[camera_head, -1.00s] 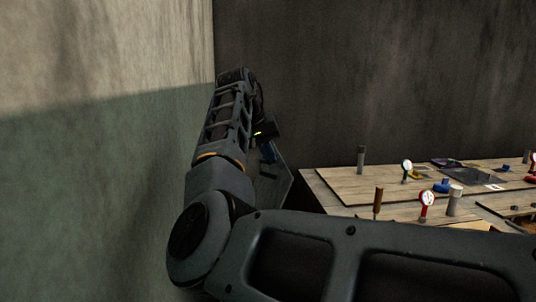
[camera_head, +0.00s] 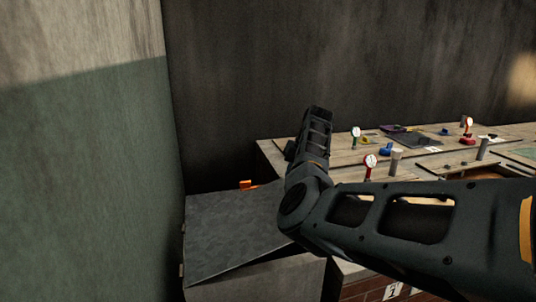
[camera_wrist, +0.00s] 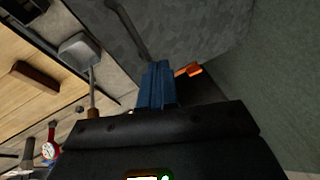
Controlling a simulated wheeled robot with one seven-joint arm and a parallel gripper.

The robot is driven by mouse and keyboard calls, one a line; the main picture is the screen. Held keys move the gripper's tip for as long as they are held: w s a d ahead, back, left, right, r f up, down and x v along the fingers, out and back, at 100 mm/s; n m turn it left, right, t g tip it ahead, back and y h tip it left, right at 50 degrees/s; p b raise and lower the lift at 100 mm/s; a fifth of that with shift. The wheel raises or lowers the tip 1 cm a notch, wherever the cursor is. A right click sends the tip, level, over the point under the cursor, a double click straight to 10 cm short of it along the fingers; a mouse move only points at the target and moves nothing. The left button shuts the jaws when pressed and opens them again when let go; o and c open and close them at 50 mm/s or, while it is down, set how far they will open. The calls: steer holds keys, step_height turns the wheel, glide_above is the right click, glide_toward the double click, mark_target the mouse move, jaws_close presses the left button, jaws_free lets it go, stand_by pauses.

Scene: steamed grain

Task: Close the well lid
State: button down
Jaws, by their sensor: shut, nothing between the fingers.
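The well lid is a dark grey metal panel (camera_head: 230,230) at the lower left in the head view, lying low over a box-like grey well (camera_head: 275,278). It looks close to flat; a narrow wedge shows along its near edge, so I cannot tell if it sits flush. In the wrist view the grey panel (camera_wrist: 195,30) fills the top, with a bar-like handle (camera_wrist: 137,28) on it. My gripper (camera_wrist: 157,75) shows as blue fingers, shut and empty, with the panel beyond them. I cannot tell if they touch it. In the head view my arm hides the fingers.
A small orange piece (camera_head: 247,184) stands at the lid's far edge. A wooden workbench (camera_head: 275,155) with gauges and small posts lies right of the lid. A green and beige wall (camera_head: 90,180) closes the left side, and a dark wall (camera_head: 300,60) the back.

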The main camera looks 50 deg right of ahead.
steer(key=s+d+f+y+b, duration=0.1)
steer(key=d+f+b, duration=0.1)
steer(key=f, duration=0.3)
steer(key=s+d+f+t+b, duration=0.1)
steer(key=f+b, duration=0.3)
steer(key=f, duration=0.2)
steer(key=s+d+f+t+y+b, duration=0.1)
steer(key=d+f+b, duration=0.1)
steer(key=f, duration=0.3)
steer(key=shift+s+d+f+m+y+b, duration=0.3)
steer(key=shift+s+d+b, duration=0.1)
steer(key=shift+b, duration=0.45)
steer(key=shift+f+b, duration=0.35)
steer(key=shift+f, duration=0.15)
steer(key=shift+r, duration=0.1)
steer(key=d+p+v, duration=0.1)
steer(key=p+v, duration=0.3)
steer(key=v, duration=0.9)
steer(key=shift+w, duration=0.3)
